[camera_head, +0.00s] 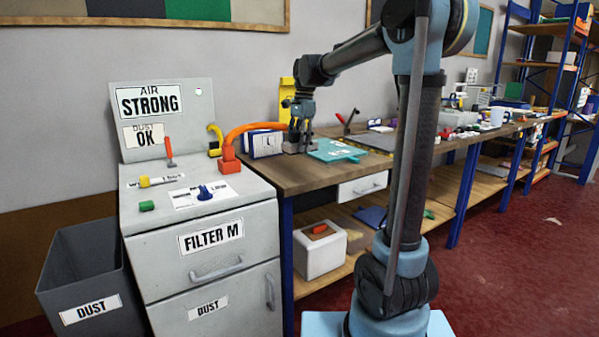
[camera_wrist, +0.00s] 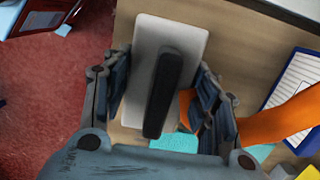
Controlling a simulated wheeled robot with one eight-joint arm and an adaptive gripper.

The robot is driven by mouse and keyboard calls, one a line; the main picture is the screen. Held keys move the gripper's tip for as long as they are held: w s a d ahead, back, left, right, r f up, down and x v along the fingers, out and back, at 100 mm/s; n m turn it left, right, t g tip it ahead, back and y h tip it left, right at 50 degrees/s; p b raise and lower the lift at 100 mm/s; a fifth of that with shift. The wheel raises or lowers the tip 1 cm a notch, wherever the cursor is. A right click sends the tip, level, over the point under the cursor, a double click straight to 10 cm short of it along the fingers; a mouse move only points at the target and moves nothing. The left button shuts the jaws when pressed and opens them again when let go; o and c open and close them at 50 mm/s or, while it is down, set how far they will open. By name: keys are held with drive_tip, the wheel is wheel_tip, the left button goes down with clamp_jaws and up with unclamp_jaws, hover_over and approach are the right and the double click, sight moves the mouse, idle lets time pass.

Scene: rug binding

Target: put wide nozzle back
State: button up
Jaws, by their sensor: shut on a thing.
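My gripper (camera_head: 299,140) is low over the left end of the wooden workbench. The exact contact of the fingertips is hidden. An orange hose (camera_head: 252,130) arches from a red fitting (camera_head: 229,162) to beside my gripper, and passes behind my right finger in the wrist view.
A teal board (camera_head: 335,151) lies just right of my gripper. A white-and-blue card (camera_head: 265,144) stands at its left. The grey filter cabinet (camera_head: 206,282) adjoins the workbench (camera_head: 290,178). A grey dust bin (camera_head: 62,268) stands left of the cabinet. Red floor lies in front.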

sight(298, 175)
drive_tip(key=shift+f, duration=4.5)
drive_tip(key=o, duration=1.2)
drive_tip(key=r, duration=0.8)
drive_tip(key=d+r, duration=0.1)
drive_tip(key=r, duration=0.3)
drive_tip(key=shift+w+d, duration=0.1)
drive_tip(key=shift+w, duration=0.2)
drive_tip(key=s+d+f+n+t, duration=0.1)
drive_tip(key=s+d+f+n, duration=0.2)
drive_tip(key=s+d+f, duration=0.4)
drive_tip(key=s+d+f+n+t, duration=0.1)
drive_tip(key=s+d+f+n, duration=0.15)
drive_tip(key=s+d, duration=0.45)
drive_tip(key=s+d+f+n, duration=0.3)
drive_tip(key=s+f, duration=0.3)
drive_tip(key=s, duration=0.5)
drive_tip(key=s+d+f+n+t+h, duration=0.1)
drive_tip(key=s+d+f+n, duration=0.2)
drive_tip(key=s+f, duration=0.4)
wheel_tip(298, 175, down, 3)
drive_tip(key=shift+s+r, duration=0.1)
drive_tip(key=shift+s, duration=0.1)
